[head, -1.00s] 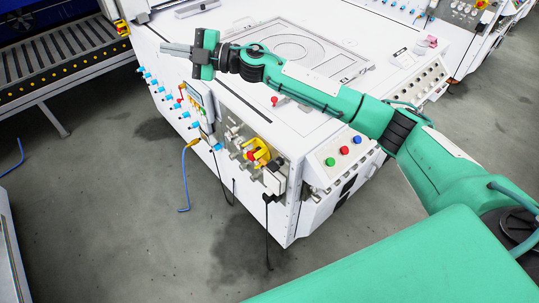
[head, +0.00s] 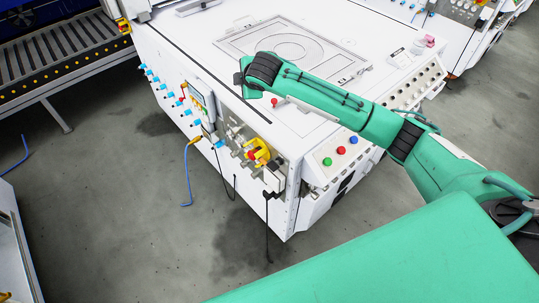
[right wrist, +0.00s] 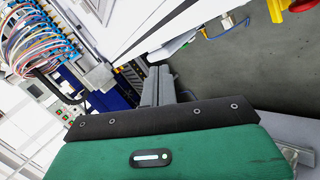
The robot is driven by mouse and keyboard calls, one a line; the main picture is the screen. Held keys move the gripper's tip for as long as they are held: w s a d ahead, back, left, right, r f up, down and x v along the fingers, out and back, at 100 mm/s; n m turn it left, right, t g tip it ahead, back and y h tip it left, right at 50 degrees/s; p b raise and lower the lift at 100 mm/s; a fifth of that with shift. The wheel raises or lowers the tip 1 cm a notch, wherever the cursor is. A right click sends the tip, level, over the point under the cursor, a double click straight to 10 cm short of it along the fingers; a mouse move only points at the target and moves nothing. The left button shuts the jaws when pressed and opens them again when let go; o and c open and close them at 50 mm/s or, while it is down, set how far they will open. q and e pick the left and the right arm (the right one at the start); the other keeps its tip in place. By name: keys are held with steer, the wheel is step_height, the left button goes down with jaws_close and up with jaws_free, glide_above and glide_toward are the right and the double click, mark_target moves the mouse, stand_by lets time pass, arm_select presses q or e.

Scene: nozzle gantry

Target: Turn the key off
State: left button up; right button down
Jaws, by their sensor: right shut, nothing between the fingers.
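The white machine (head: 190,60) fills the middle of the head view. Its front side carries a panel with a yellow-and-red rotary switch (head: 258,153) and small fittings; I cannot make out a separate key there. A red and yellow part, likely this switch, is cut off at the top right of the right wrist view (right wrist: 301,6). My right gripper (right wrist: 160,78) is shut and empty, its grey fingers together. In the head view my right wrist is above the machine's top near the front edge, and its fingers are hidden. My left gripper is not in view.
A button box (head: 341,151) with green, red and blue buttons sits at the machine's corner. A small display (head: 202,98), blue fittings and hanging cables line the front. A roller conveyor (head: 60,70) stands at left. The floor before the machine is clear.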

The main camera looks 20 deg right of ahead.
steer(key=s+d+f+n+g+p, duration=0.1)
steer(key=s+f+n+g, duration=0.25)
steer(key=s+g, duration=0.4)
steer(key=n+g+h, duration=0.1)
steer(key=n+g, duration=0.1)
glide_above(270, 165)
steer(key=f, duration=0.2)
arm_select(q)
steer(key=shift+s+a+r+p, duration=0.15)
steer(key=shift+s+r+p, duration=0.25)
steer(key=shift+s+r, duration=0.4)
arm_select(e)
steer(key=shift+w+r, duration=0.1)
